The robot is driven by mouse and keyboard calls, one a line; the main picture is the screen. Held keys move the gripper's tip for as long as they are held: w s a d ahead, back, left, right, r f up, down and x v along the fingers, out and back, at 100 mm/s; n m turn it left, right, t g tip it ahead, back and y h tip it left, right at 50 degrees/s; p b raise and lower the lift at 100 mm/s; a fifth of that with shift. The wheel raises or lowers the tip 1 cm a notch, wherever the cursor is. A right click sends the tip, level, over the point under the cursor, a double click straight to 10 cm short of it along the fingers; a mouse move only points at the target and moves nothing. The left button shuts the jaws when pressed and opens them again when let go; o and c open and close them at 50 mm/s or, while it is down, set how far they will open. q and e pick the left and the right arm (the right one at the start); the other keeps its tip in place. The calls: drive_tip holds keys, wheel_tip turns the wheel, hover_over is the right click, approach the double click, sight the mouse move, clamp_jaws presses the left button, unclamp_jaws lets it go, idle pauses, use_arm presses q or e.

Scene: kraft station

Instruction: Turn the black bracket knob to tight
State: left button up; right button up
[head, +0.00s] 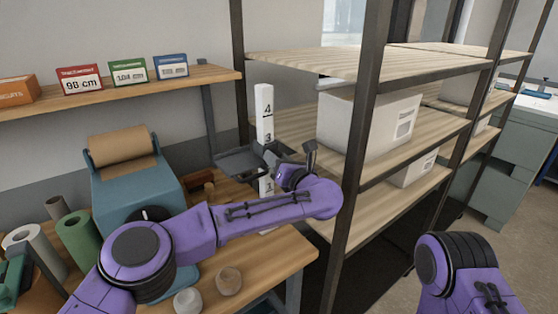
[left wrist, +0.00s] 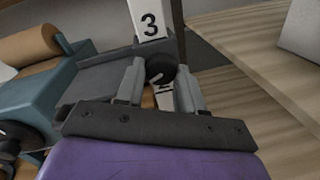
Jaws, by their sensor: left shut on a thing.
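The black bracket knob (left wrist: 161,68) shows in the left wrist view, on the front of the white numbered post just below the 3. My left gripper (left wrist: 162,80) is shut on the knob, one grey finger on each side. The knob's pointer and any tight mark cannot be read. The white post (head: 264,100) stands upright in the head view, with 4, 3 and 1 visible. The dark bracket shelf (head: 236,161) sticks out to the left from the post. In the head view my left wrist hides the knob. My right gripper is out of view.
Open metal shelving (head: 367,110) with a white bin (head: 350,120) stands close to the right. The wooden bench (head: 240,280) holds a teal paper dispenser (head: 110,195), several rolls and two round wooden pieces. A wall shelf (head: 120,98) holds small labelled boxes.

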use_arm(q)
drive_tip(key=shift+r+m+g, duration=0.15)
drive_tip(key=shift+m+g, duration=0.05)
drive_tip(key=shift+m, duration=1.3)
drive_tip(key=shift+r+m+g, duration=0.1)
drive_tip(key=shift+m+g, duration=0.1)
drive_tip(key=shift+m, duration=1.3)
drive_tip(key=o, duration=1)
drive_tip(key=shift+d, duration=0.1)
drive_tip(key=shift+o, duration=0.2)
drive_tip(key=shift+f, duration=0.1)
drive_tip(key=b+v, duration=0.4)
drive_tip(key=v, duration=0.6)
drive_tip(key=shift+s, duration=0.25)
